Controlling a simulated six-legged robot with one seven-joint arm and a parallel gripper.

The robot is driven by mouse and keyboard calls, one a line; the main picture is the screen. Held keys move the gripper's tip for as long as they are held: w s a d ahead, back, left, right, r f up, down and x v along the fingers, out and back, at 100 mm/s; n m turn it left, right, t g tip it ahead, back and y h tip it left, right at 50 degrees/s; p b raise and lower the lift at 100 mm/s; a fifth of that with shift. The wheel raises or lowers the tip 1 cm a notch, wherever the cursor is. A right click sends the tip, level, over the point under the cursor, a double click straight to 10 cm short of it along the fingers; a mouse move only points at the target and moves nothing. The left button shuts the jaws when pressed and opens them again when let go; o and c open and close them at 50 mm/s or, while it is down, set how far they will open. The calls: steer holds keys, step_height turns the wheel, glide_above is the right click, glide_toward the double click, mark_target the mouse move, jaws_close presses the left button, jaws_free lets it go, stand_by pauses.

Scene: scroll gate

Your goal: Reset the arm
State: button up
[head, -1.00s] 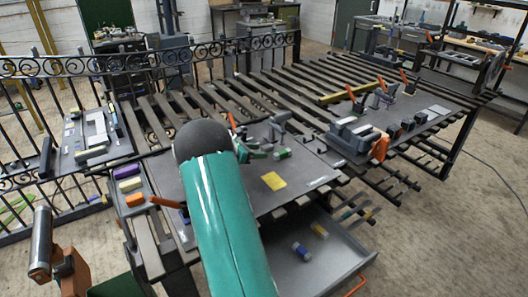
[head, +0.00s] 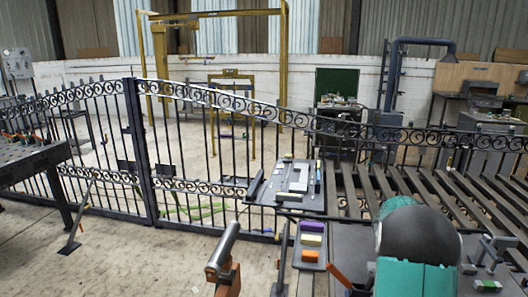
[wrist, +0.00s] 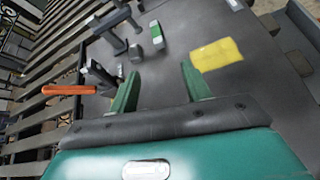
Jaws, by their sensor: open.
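My gripper (wrist: 160,92) shows in the wrist view with its two green fingers apart and nothing between them. It is above the grey work table (wrist: 270,85). A yellow cloth or pad (wrist: 216,54) lies beyond the right finger, and a small green and white block (wrist: 156,36) lies beyond the gap between the fingers. In the head view only my teal arm with its dark rounded joint shows at the lower right; the gripper is hidden there.
An orange-handled tool (wrist: 68,90) and dark clamps (wrist: 100,74) stand left of my gripper. A scroll gate (head: 140,150) and fence cross the head view. A side tray (head: 312,243) holds coloured blocks. Bare floor (head: 120,250) lies at the lower left.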

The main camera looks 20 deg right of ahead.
steer(key=s+a+r+m+t+y, duration=0.1)
steer(key=a+r+m+t+y, duration=0.3)
steer(key=a, duration=0.9)
steer(key=s+a+r+m+t, duration=0.15)
steer(key=a+r, duration=0.55)
steer(key=a, duration=0.7)
steer(key=s+a+m+t+y, duration=0.2)
steer(key=s+a, duration=0.3)
steer(key=a, duration=0.7)
steer(key=s+a+m+t+y, duration=0.3)
steer(key=s+a, duration=0.3)
steer(key=a, duration=0.6)
steer(key=shift+r+y, duration=0.35)
steer(key=shift+y, duration=0.55)
steer(key=shift+c, duration=1.3)
steer(key=shift+s, duration=0.1)
